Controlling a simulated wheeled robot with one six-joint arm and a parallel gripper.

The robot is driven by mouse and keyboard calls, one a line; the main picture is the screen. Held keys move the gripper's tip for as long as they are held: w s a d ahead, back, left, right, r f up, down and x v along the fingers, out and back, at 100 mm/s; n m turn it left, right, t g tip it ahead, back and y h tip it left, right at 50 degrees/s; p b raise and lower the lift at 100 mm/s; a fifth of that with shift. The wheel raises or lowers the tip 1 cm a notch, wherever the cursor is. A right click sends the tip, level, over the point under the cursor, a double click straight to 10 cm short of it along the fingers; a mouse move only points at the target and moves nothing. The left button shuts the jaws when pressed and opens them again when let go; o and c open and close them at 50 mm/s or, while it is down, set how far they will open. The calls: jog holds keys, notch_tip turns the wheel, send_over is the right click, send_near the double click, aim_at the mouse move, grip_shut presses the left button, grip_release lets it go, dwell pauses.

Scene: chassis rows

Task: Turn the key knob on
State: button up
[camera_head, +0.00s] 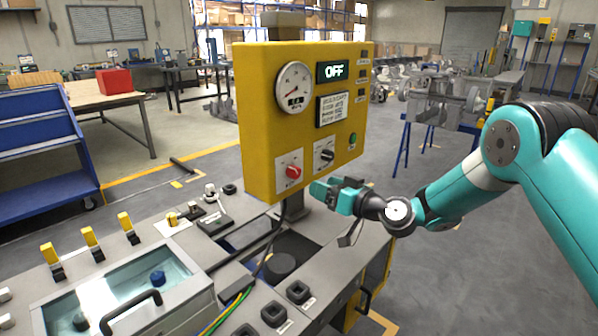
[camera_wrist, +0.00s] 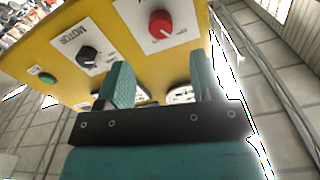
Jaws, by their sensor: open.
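A yellow control panel (camera_head: 252,120) stands upright with a display (camera_head: 333,71) reading OFF. Low on its face are a red knob (camera_head: 293,172) and a black knob (camera_head: 326,155), each on a white plate. I cannot tell which one is the key knob. My gripper (camera_head: 325,188) is open and empty, just below the panel's lower part in the head view. In the wrist view, the red knob (camera_wrist: 161,25) lies beyond the gap between my fingers (camera_wrist: 162,68), apart from them. The black knob (camera_wrist: 89,55), labelled MOTOR, is left of the left finger.
A round gauge (camera_head: 294,88) and a green button (camera_head: 352,139) are also on the panel. Below is a grey console (camera_head: 225,262) with yellow levers (camera_head: 90,238), a glass-lidded box (camera_head: 130,295) and loose cables.

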aim_at(297, 175)
jog(key=p+x, duration=0.1)
jog(key=x, duration=0.8)
jog(key=c, duration=0.9)
jog(key=shift+c, duration=0.2)
